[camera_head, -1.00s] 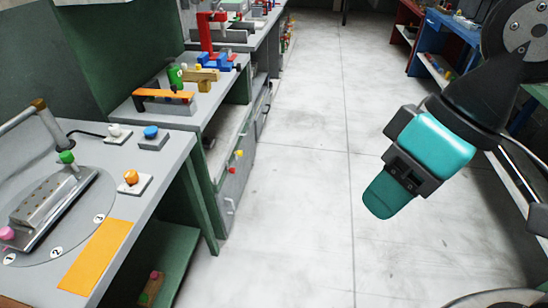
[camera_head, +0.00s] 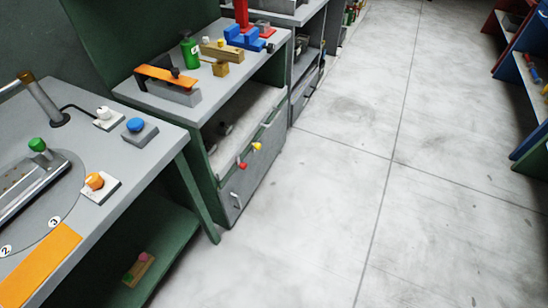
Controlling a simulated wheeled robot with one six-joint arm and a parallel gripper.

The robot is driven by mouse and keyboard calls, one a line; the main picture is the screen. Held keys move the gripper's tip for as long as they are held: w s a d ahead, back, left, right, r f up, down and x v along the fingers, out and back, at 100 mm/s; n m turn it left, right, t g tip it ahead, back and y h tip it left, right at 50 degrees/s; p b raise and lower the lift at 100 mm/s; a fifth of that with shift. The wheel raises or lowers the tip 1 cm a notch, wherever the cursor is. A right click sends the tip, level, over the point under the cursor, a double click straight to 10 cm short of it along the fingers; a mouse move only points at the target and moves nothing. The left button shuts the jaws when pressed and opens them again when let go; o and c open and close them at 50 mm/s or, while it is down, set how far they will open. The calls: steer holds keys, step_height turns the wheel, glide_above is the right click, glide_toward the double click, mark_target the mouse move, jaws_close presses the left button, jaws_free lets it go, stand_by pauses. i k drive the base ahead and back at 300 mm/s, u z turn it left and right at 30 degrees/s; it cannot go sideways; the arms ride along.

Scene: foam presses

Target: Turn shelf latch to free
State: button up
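No part is plainly marked as the shelf latch. A small wooden block (camera_head: 139,270) with a green part and a pink part lies on the green lower shelf (camera_head: 172,248) under the near bench, and may be the latch. Its details are too small to read, so its setting cannot be told. My gripper is out of view.
The near grey bench (camera_head: 160,160) carries an orange knob (camera_head: 95,181), a blue button (camera_head: 135,125), a white switch (camera_head: 104,113) and a round plate with a green knob (camera_head: 38,145). A cabinet (camera_head: 250,185) with red and yellow knobs stands beyond. The floor (camera_head: 350,210) is clear.

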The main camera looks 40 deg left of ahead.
mark_target(243, 166)
steer(key=u, duration=0.05)
steer(key=i, duration=0.7)
steer(key=u, duration=0.7)
steer(key=i, duration=0.55)
steer(key=u, duration=0.5)
